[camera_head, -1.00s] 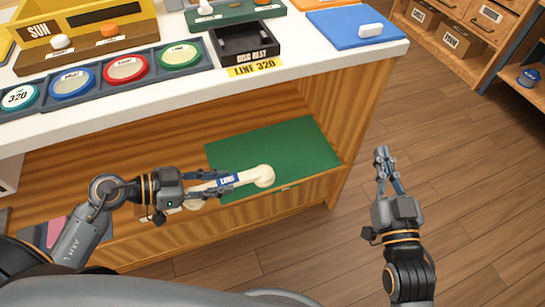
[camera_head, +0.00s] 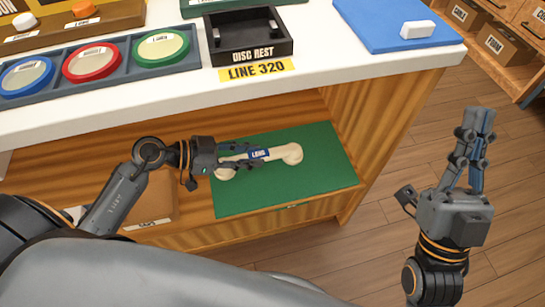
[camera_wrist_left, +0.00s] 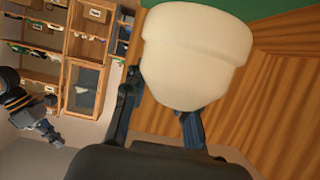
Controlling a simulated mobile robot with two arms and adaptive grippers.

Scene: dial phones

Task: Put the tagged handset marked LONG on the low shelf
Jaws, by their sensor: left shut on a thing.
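The cream handset (camera_head: 289,154) with a blue tag reading LONG lies level over the green mat (camera_head: 320,183) on the low shelf (camera_head: 192,201). My left gripper (camera_head: 258,154) is shut on the handset around its middle, near the tag. Whether the handset touches the mat, I cannot tell. In the left wrist view one cream end of the handset (camera_wrist_left: 195,55) fills the upper middle, between the dark fingers. My right gripper (camera_head: 472,150) is out to the right over the floor, away from the handset; its fingers look close together and nothing shows between them.
Above the shelf is the white counter (camera_head: 376,72) with a black disc rest tray (camera_head: 249,38), a rack of coloured dials (camera_head: 93,62) and a blue board (camera_head: 385,22). A brown box (camera_head: 155,202) stands left on the low shelf.

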